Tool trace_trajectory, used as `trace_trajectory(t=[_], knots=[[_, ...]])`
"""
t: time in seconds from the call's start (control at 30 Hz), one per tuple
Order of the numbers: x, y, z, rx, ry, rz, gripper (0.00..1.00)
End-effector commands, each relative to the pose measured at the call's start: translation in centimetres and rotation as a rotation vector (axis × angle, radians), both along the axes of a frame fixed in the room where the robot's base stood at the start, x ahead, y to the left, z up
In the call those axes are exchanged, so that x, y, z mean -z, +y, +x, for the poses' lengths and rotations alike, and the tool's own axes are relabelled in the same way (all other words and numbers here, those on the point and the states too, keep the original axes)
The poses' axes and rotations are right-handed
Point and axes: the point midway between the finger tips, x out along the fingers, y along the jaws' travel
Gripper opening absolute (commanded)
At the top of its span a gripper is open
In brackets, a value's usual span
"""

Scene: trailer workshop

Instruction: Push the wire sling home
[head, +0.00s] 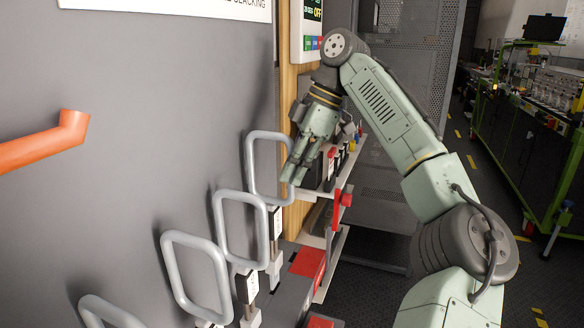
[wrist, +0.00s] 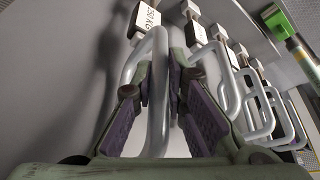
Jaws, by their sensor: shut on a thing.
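A grey rounded wire sling (head: 252,165) stands at the far end of a row of similar loops beside the grey panel. My gripper (head: 292,175) reaches down to its right-hand side in the head view. In the wrist view my gripper (wrist: 162,80) is shut on the wire sling (wrist: 157,115), with a dark-padded finger on each side of the bar. A block with a "250 KG" label (wrist: 148,17) sits at the sling's far end. The fingers hide part of the bar, and I cannot tell how deep the sling sits in its block.
More grey loops (head: 240,228) stand nearer in the row, close together. The grey panel (head: 130,130) with an orange handle (head: 45,142) is to the left. A red lever (head: 342,200) and a red block (head: 309,262) are close on the right. Floor beyond is partly open.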

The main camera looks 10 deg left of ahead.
Motion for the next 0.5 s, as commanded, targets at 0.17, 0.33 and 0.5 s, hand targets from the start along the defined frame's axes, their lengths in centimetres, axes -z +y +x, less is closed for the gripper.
trace_trajectory(t=[0.17,0.33,0.5], knots=[[0.1,0.0,0.0,-0.001,-0.001,0.004,0.00],[0.6,0.0,0.0,-0.001,-0.001,0.002,0.00],[0.9,0.0,0.0,-0.001,-0.002,0.002,0.00]])
